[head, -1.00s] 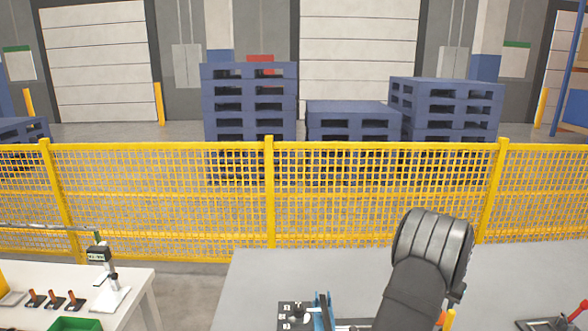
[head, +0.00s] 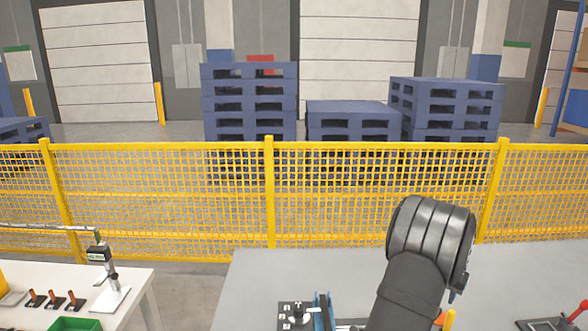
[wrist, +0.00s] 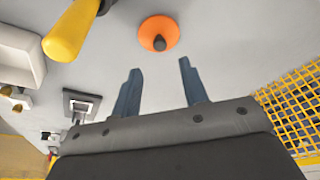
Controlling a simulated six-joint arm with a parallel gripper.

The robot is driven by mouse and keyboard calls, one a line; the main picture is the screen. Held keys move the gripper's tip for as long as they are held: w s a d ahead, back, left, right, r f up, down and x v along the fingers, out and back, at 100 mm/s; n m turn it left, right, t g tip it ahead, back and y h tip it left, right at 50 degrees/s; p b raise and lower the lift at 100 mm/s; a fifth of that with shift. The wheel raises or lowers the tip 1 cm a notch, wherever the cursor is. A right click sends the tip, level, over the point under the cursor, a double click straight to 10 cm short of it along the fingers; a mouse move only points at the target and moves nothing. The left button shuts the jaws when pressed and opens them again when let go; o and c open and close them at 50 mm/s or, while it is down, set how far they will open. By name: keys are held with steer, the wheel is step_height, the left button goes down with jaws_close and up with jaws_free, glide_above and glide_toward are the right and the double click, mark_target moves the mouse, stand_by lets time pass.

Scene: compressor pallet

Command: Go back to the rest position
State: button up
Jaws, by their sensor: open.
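My gripper (wrist: 159,82) shows in the wrist view with its two blue-grey fingers spread apart and nothing between them. An orange round piece (wrist: 158,33) with a dark centre lies beyond the fingertips, apart from them. A yellow handle-like piece (wrist: 70,30) is at the upper left of the wrist view. In the head view my arm rises over the grey table (head: 255,280) at the lower right.
A black fixture block (head: 297,315) with blue parts stands at the table's front edge. A white side table (head: 135,285) with a green bin (head: 75,324) is at the left. A yellow mesh fence (head: 270,200) runs behind, with blue pallets (head: 250,100) beyond it.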

steer(key=x, duration=0.8)
steer(key=shift+f, duration=0.1)
steer(key=r, duration=0.5)
steer(key=shift+s+d, duration=0.1)
steer(key=shift+s, duration=0.1)
steer(key=s+d+r, duration=0.4)
steer(key=s+r, duration=0.3)
steer(key=s, duration=0.4)
steer(key=s+a+r+m+g, duration=0.1)
steer(key=s+a+m, duration=0.15)
steer(key=s, duration=1.05)
steer(key=s+a+r+m, duration=0.15)
steer(key=s+a, duration=0.25)
steer(key=s, duration=0.8)
steer(key=w+f, duration=0.4)
steer(key=w, duration=0.2)
steer(key=shift+a+m+h, duration=0.3)
steer(key=shift+a, duration=0.05)
